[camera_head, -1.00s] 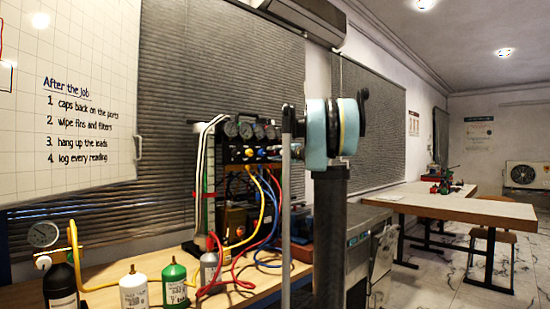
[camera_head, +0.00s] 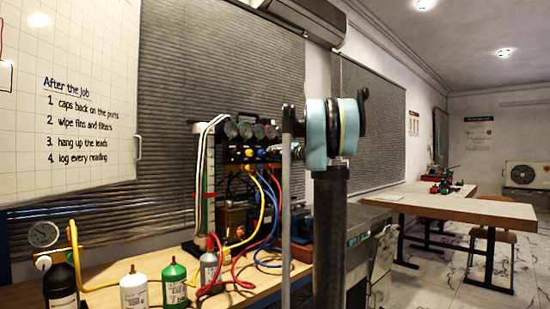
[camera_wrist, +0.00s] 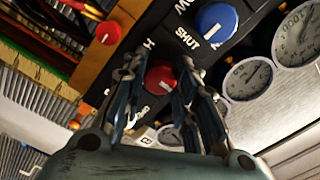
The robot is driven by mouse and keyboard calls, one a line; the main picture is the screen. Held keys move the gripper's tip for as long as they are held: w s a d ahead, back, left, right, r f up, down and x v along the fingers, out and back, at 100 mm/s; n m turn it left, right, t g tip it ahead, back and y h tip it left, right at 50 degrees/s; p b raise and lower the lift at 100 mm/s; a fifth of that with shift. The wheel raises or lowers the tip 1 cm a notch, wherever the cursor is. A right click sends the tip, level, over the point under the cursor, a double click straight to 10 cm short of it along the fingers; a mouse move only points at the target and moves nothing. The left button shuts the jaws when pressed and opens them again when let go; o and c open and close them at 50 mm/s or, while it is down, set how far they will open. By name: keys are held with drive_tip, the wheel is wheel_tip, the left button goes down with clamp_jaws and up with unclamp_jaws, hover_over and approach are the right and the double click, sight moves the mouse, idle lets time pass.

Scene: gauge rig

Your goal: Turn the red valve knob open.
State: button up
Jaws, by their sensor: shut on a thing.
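In the wrist view, a round red valve knob (camera_wrist: 160,77) sits on a dark panel (camera_wrist: 154,20) between my two fingers. My gripper (camera_wrist: 159,64) is shut on this knob, one finger on each side; the fingers hide parts of its sides. The word SHUT is printed on the panel near it, and other lettering is partly covered. In the head view, the panel belongs to the gauge rig (camera_head: 248,140) on the bench. The gripped knob cannot be made out clearly there.
A blue knob (camera_wrist: 215,25) and another red knob (camera_wrist: 108,33) lie close by. Gauges (camera_wrist: 247,77) line the right side. Coloured hoses (camera_head: 272,215) hang below the rig. Bottles (camera_head: 134,291) and a gauge (camera_head: 44,234) stand at the bench's left.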

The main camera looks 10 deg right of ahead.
drive_tip(key=shift+f, duration=0.25)
drive_tip(key=o, duration=1)
drive_tip(key=shift+c, duration=0.2)
drive_tip(key=shift+o, duration=0.6)
drive_tip(key=shift+r, duration=0.1)
drive_tip(key=v, duration=1.2)
